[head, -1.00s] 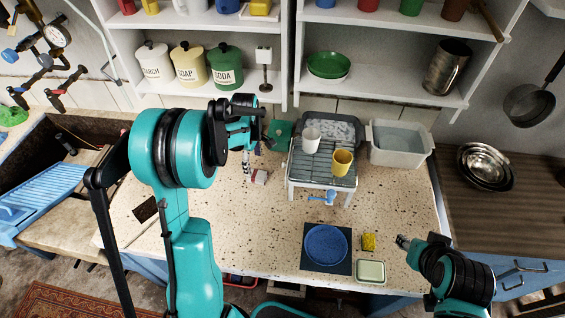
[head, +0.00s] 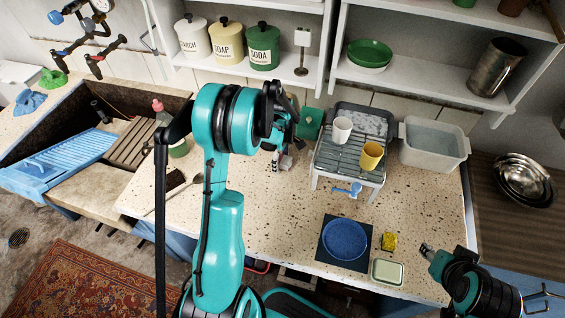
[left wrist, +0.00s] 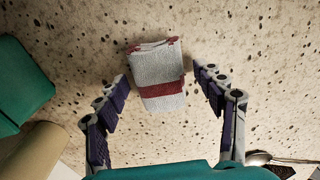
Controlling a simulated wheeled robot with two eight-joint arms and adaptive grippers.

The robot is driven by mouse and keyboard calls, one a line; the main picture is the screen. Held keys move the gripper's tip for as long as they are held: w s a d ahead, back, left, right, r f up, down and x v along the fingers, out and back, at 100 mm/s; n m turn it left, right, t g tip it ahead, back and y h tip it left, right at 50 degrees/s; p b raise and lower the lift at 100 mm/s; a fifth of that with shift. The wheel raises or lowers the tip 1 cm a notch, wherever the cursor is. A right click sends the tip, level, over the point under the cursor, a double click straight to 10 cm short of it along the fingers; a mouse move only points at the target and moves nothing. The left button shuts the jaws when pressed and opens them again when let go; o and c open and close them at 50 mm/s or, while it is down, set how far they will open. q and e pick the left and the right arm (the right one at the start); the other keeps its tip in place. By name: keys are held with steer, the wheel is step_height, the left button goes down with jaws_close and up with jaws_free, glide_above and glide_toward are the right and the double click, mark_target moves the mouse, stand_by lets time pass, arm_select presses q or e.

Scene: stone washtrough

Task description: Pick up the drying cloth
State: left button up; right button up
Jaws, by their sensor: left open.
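The drying cloth (left wrist: 160,88) is a small folded pale grey cloth with dark red stripes, lying on the speckled stone counter. In the left wrist view it lies between and just beyond the spread fingers of my left gripper (left wrist: 168,105), apart from both. In the head view the cloth (head: 286,162) shows only in part beside my left gripper (head: 276,160), whose arm covers much of that area. My left gripper is open and empty. My right gripper (head: 427,251) is over the counter's right front corner, away from the cloth; its fingers are too small to judge.
A dish rack (head: 347,160) with a white cup and a yellow cup stands right of the cloth. A green box (head: 311,121) is behind it. A blue plate (head: 345,239), yellow sponge (head: 389,241) and soap dish (head: 387,272) are at the front right. Shelves overhang the back.

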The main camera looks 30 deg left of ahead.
mark_target(281, 158)
arm_select(q)
steer(key=c, duration=1.3)
steer(key=shift+o, duration=0.2)
steer(key=shift+r, duration=0.1)
step_height(281, 158, up, 10)
steer(key=p, duration=0.3)
steer(key=o, duration=0.4)
steer(key=shift+c, duration=1.3)
